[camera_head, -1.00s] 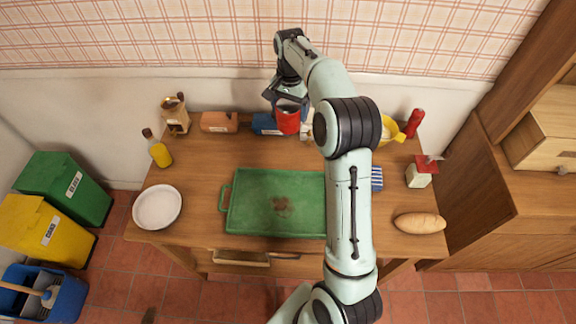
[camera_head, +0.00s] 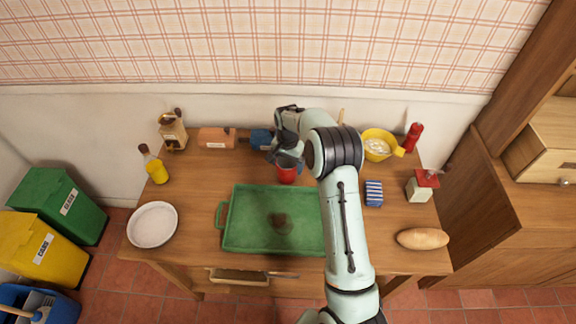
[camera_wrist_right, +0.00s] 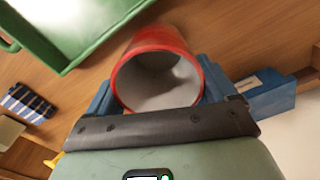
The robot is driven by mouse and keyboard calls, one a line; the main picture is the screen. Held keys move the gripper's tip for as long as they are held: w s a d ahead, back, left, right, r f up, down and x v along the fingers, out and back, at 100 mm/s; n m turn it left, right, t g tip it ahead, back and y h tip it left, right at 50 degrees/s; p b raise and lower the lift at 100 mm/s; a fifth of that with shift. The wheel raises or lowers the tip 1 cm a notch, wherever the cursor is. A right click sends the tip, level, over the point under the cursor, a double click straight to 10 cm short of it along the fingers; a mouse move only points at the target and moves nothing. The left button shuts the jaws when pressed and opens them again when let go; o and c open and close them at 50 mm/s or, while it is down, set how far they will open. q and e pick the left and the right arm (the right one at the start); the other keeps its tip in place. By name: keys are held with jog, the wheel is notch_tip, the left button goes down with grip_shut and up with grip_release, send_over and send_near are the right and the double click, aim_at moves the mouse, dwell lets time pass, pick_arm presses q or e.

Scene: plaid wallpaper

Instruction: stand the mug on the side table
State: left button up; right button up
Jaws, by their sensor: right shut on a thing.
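A red mug (camera_head: 287,175) with a pale grey inside is in my right gripper (camera_head: 287,160). In the head view it is just behind the green tray, partly hidden by the gripper. In the right wrist view the blue fingers of the right gripper (camera_wrist_right: 160,88) are on either side of the mug (camera_wrist_right: 150,42), and its open mouth faces the camera. I cannot tell its exact height above the wooden table (camera_head: 190,205). I cannot tell whether this table is the side table; no other table shows. My left gripper is not in view.
The green tray (camera_head: 240,235) takes up the middle of the table. A white bowl (camera_head: 152,225), an oil bottle (camera_head: 155,168), a striped box (camera_head: 373,193), a yellow bowl (camera_head: 378,146) and bread (camera_head: 422,239) stand around it. Bare wood shows left of the tray.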

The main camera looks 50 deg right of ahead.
jog(key=shift+f, duration=0.6)
jog(key=shift+f, duration=0.1)
jog(key=o, duration=1)
jog(key=shift+f, duration=0.1)
jog(key=shift+o, duration=0.2)
notch_tip(320, 180, up, 12)
jog(key=shift+r+p, duration=0.2)
jog(key=shift+p, duration=0.15)
